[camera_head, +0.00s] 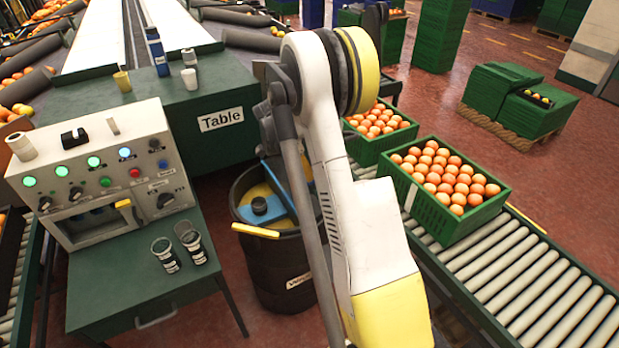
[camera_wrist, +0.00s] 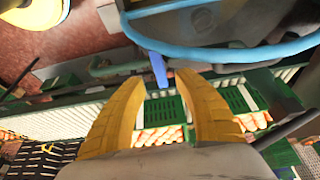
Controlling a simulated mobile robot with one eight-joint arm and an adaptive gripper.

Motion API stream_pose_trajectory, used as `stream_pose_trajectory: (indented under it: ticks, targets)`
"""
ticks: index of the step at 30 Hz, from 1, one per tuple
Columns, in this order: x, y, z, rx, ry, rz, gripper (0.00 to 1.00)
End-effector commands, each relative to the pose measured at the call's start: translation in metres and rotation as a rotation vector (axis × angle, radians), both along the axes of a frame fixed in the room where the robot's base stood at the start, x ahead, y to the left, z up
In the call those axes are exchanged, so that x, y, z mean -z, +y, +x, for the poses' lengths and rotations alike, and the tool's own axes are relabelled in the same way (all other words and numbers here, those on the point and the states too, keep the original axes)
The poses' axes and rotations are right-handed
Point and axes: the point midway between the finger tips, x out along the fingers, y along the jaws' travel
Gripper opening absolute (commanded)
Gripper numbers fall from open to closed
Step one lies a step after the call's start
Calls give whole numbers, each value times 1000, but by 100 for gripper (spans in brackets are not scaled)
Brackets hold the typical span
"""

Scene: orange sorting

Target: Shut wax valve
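A dark wax barrel (camera_head: 283,268) stands behind my arm, with a label on its front that I cannot fully read. A blue bar with a black round part (camera_head: 259,206) lies across its open top, and a yellow bar (camera_head: 255,231) sits at its near rim. I cannot tell which part is the valve. In the wrist view, a blue curved rim (camera_wrist: 215,53) with a blue tab (camera_wrist: 158,69) lies beyond my fingertips; I cannot tell what it belongs to. My gripper (camera_wrist: 163,75) is open, with nothing visible between its yellow fingers.
A control panel (camera_head: 99,160) with buttons and knobs stands at left, with two small cups (camera_head: 178,247) on the green stand before it. A green table (camera_head: 185,110) is behind. Crates of oranges (camera_head: 443,215) sit on the roller conveyor (camera_head: 530,285) at right.

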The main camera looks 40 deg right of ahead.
Motion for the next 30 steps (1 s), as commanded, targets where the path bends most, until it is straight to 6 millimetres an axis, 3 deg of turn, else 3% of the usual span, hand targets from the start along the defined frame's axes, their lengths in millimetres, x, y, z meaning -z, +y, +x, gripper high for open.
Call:
stream_pose_trajectory:
  ticks: [6,12,30]
  targets:
    - [-44,18,4,-1,-1,0,38]
    - [-65,26,7,2,-1,0,38]
    - [-69,27,7,1,0,0,38]
